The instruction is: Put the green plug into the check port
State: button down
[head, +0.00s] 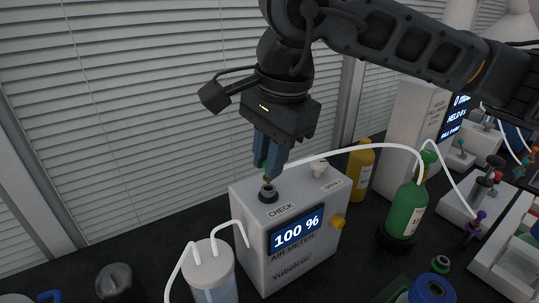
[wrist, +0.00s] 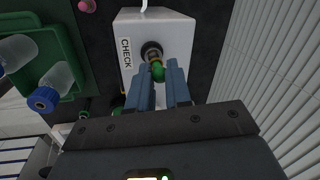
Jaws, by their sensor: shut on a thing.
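The white meter box (head: 288,262) stands on the dark bench and shows "100 %" on its screen. The check port (head: 268,196), a dark round socket by the CHECK label, is on its top. My gripper (head: 270,174) points down over the port, shut on the green plug (wrist: 158,72). In the head view the fingers mostly hide the plug. In the wrist view the plug sits between the blue fingertips (wrist: 163,70), its front end at the check port (wrist: 151,50). I cannot tell how deep it is in the port. A white tube runs from near the plug toward a green bottle (head: 405,211).
A clear container (head: 211,271) with white tubes stands left of the box. A yellow bottle (head: 359,168) and the green bottle stand to its right. A green tray (wrist: 52,62) with bottles shows in the wrist view. Window blinds (head: 120,110) are behind.

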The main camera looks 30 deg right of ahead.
jog(key=shift+f+b, duration=0.95)
jog(key=shift+b, duration=0.95)
dwell(0.9)
dwell(0.4)
jog(key=c, duration=1)
grip_release()
jog(key=shift+r, duration=0.15)
jog(key=shift+s+d+r+b, duration=0.15)
jog(key=shift+s+r, duration=0.1)
jog(key=shift+r, duration=1)
jog(key=shift+s+a+r+b, duration=0.15)
jog(key=shift+s+r, duration=0.1)
jog(key=shift+r, duration=0.95)
jog(key=shift+s+d+r+b, duration=0.15)
jog(key=shift+s+r, duration=0.1)
jog(key=shift+r, duration=1)
